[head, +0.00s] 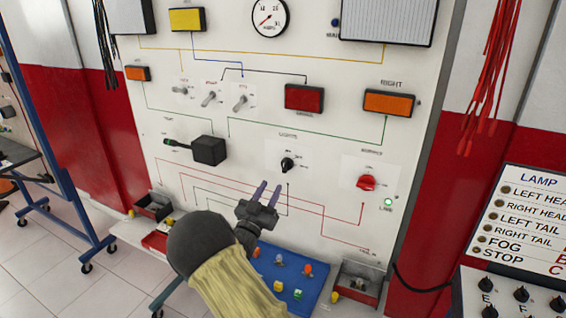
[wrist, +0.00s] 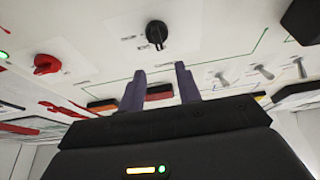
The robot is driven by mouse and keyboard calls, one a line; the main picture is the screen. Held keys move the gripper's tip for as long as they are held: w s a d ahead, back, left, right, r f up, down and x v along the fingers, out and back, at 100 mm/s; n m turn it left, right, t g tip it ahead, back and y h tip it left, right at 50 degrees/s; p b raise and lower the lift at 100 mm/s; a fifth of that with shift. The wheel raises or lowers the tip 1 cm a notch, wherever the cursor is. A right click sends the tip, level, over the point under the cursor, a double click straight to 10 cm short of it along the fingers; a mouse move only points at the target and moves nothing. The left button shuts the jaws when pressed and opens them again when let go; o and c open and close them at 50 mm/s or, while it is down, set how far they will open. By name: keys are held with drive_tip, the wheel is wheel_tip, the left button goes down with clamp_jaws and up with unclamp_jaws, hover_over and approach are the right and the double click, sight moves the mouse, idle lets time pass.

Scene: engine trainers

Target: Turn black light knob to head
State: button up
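The black light knob (head: 287,164) is on the white panel under the "LIGHTS" label. It also shows in the wrist view (wrist: 157,33), beyond my fingertips and a little left of the gap between them. My gripper (head: 268,187) is in front of the panel, below and left of the knob in the head view. Its two purple fingers stand apart with nothing between them, and they do not touch the knob. The knob's exact pointer setting is too small to read.
A red knob (head: 366,182) is right of the black knob, near a lit green lamp (head: 388,202). A black box with a lever (head: 209,150) is to the left. Toggle switches (head: 209,99) are above. A blue tray (head: 318,279) with small coloured parts is below.

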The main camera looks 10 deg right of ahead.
sight(284, 164)
drive_tip(key=p+x, duration=0.2)
drive_tip(key=x, duration=0.8)
drive_tip(key=shift+w+d+r, duration=0.1)
drive_tip(key=shift+w, duration=0.05)
clamp_jaws()
